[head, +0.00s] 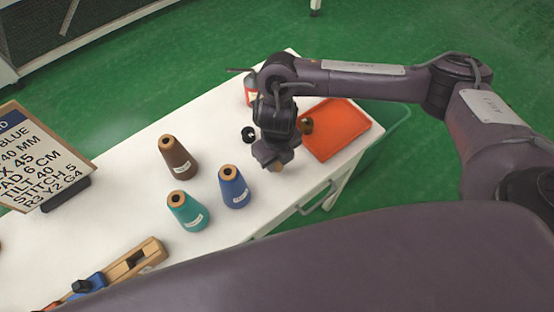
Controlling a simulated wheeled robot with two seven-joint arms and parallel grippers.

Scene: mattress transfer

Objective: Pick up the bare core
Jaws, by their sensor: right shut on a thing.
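My right gripper (274,160) points down over the white table, near its right-hand edge, left of the orange tray. It is shut on a small tan piece, which looks like the bare core (277,167). Only a little of the core shows below the fingers, and the rest is hidden by the gripper. I cannot tell whether the core touches the table. My left gripper is not in view.
Brown (179,159), teal (187,212) and blue (234,188) thread cones stand on the white table (120,185). An orange tray (345,130), a red bottle (250,90) and a black round part (248,134) are near the gripper. A sign (40,160) and wooden tool (135,262) are left.

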